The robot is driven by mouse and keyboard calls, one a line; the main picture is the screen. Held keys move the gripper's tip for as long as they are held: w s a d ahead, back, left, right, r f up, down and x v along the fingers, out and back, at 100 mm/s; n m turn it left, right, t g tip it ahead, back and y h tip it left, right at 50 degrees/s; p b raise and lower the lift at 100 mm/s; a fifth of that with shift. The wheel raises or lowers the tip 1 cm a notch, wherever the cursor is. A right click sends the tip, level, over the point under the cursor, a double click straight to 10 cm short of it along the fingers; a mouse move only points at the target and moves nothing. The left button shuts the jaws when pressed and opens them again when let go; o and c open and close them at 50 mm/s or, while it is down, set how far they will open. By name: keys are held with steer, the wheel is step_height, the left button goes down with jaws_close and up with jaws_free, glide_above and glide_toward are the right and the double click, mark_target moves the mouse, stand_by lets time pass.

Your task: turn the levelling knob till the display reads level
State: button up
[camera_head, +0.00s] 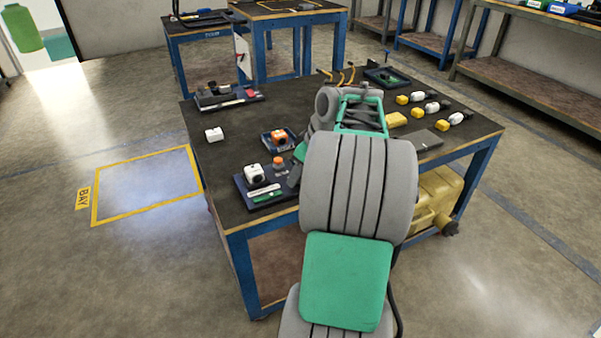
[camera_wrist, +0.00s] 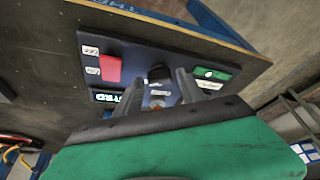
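In the wrist view a dark panel (camera_wrist: 125,55) lies near the table edge. A black knob (camera_wrist: 160,73) stands on it between the two fingertips of my gripper (camera_wrist: 159,80). The fingers look apart, with a small gap on each side; contact is not clear. A small lit display (camera_wrist: 105,97) on the left shows text that seems to read "TILTED". A red block (camera_wrist: 110,69) and a green label (camera_wrist: 212,73) flank the knob. In the head view the panel (camera_head: 242,184) is partly behind my arm, and the knob is hidden.
A white device (camera_head: 255,177) and an orange cap (camera_head: 278,161) are close by my gripper. An orange device (camera_head: 280,137) sits in a tray behind them. A white block (camera_head: 214,134) lies left. Several yellow and white pieces stand at right. The table's left middle is mostly clear.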

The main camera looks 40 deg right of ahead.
jaws_close()
steer(key=shift+m, duration=0.3)
stand_by(0.3)
steer(key=shift+a+r+m+h, duration=0.15)
steer(key=shift+m+h, duration=0.35)
steer(key=shift+m, duration=0.4)
steer(key=shift+m+h+p, duration=0.35)
steer(key=shift+m+h, duration=0.25)
steer(key=shift+m, duration=1.2)
steer(key=shift+o, duration=1.2)
jaws_free()
